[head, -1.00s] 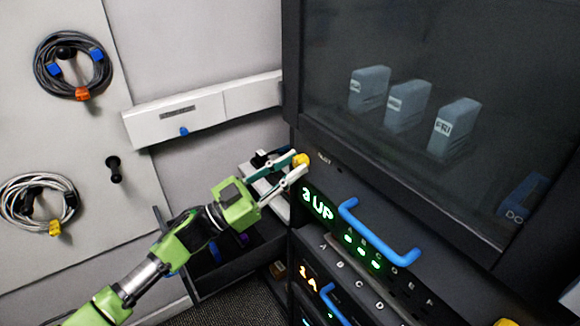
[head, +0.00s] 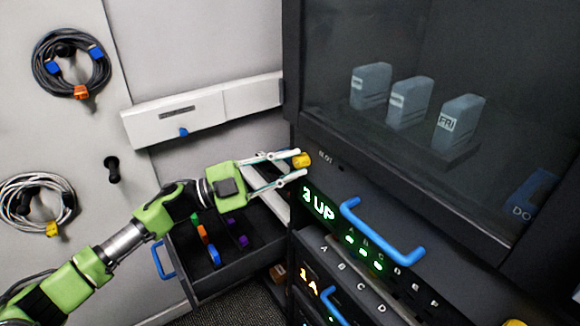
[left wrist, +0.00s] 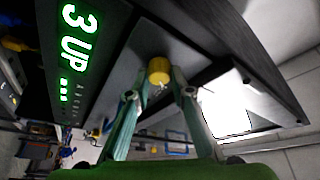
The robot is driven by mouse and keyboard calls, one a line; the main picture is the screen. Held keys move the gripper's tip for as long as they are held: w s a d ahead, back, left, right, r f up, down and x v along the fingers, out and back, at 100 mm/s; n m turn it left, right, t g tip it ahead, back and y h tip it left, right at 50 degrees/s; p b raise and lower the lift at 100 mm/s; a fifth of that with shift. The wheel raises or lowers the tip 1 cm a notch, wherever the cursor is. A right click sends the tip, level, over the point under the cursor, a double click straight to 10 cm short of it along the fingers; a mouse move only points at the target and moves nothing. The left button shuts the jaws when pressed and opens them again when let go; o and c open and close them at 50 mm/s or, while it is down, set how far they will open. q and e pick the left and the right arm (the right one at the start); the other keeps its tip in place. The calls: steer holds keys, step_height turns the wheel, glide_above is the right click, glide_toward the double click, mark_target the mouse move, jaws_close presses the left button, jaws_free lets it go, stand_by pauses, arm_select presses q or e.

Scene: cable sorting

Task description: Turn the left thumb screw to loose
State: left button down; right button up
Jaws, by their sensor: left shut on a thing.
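The left thumb screw is a small yellow knob (head: 301,160) on the dark front panel of the rack unit, just left of and above the green "3 UP" display. It also shows in the left wrist view as a yellow cylinder (left wrist: 159,71). My left gripper (head: 297,166) reaches it from the left. In the left wrist view its fingertips (left wrist: 160,88) lie on both sides of the knob, shut on it. A second yellow knob (head: 511,322) shows partly at the bottom right edge of the head view. My right gripper is not in view.
A blue handle (head: 380,232) sticks out right of the display. Below my left arm an open drawer (head: 246,269) holds small coloured parts. Cable coils (head: 70,62) hang on the left board.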

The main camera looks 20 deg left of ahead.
arm_select(q)
steer(key=m+g, duration=0.1)
steer(key=m, duration=0.1)
steer(key=m+y, duration=0.1)
steer(key=m, duration=0.2)
steer(key=shift+r+g+p, duration=0.2)
steer(key=shift+g+p, duration=0.1)
steer(key=shift+g, duration=0.1)
steer(key=shift+m+g+y+p, duration=0.3)
steer(key=shift+m+y+p, duration=0.55)
steer(key=shift+m, duration=1.45)
steer(key=c, duration=1.8)
jaws_free()
steer(key=v, duration=1.2)
steer(key=shift+r, duration=0.15)
steer(key=shift+d, duration=0.1)
